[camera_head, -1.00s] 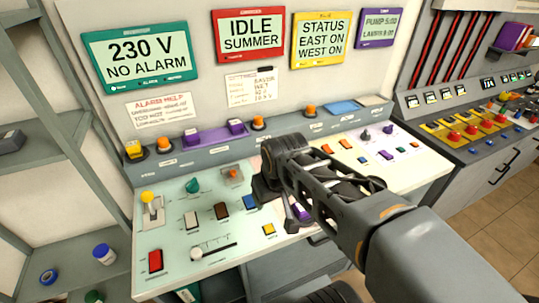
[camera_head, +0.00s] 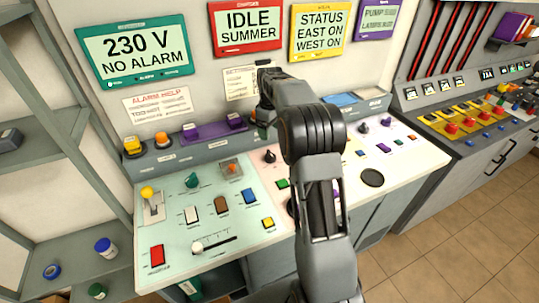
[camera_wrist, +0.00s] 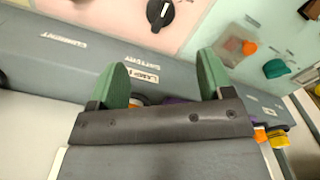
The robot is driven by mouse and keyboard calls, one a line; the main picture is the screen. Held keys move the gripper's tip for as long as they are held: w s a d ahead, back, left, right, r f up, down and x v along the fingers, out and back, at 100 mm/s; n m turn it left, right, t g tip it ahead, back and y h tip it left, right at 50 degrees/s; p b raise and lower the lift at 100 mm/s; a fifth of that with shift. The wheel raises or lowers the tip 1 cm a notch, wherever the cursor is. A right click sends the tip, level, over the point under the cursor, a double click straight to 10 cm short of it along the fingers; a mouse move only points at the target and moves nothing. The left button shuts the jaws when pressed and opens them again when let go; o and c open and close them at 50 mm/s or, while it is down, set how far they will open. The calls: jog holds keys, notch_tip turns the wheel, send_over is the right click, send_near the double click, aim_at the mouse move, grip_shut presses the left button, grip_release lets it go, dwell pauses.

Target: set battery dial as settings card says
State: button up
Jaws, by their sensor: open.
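My gripper (camera_wrist: 163,72) shows its two green fingers spread apart with nothing between them, over the console's grey ledge in the wrist view. A black dial with a white pointer mark (camera_wrist: 160,16) sits on the pink panel beyond the fingertips, apart from them and cut by the frame edge. A dark knob (camera_head: 269,157) stands on the pink panel in the head view. A label that looks like "BATTERY" (camera_wrist: 141,57) is on the ledge between dial and fingers. The settings card (camera_head: 238,84) is on the wall, partly hidden by my arm; its values are unreadable.
The console carries a yellow-topped lever (camera_head: 148,193), a green knob (camera_head: 192,180), a slider (camera_head: 198,246) and a red switch (camera_head: 157,256). Purple parts (camera_head: 207,129) and orange buttons line the ledge. Wall screens (camera_head: 136,52) hang above. Shelves stand left; another console stands right.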

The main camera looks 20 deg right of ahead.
aim_at(270, 153)
notch_tip(270, 153, down, 12)
jog(key=shift+f+p, duration=0.2)
jog(key=shift+p, duration=0.3)
jog(key=c, duration=0.9)
jog(key=shift+c, duration=0.2)
jog(key=shift+m, duration=0.3)
jog(key=m+b, duration=0.1)
jog(key=m, duration=0.2)
jog(key=shift+m, duration=0.4)
jog(key=shift+m+b, duration=0.4)
jog(key=shift+m, duration=1.8)
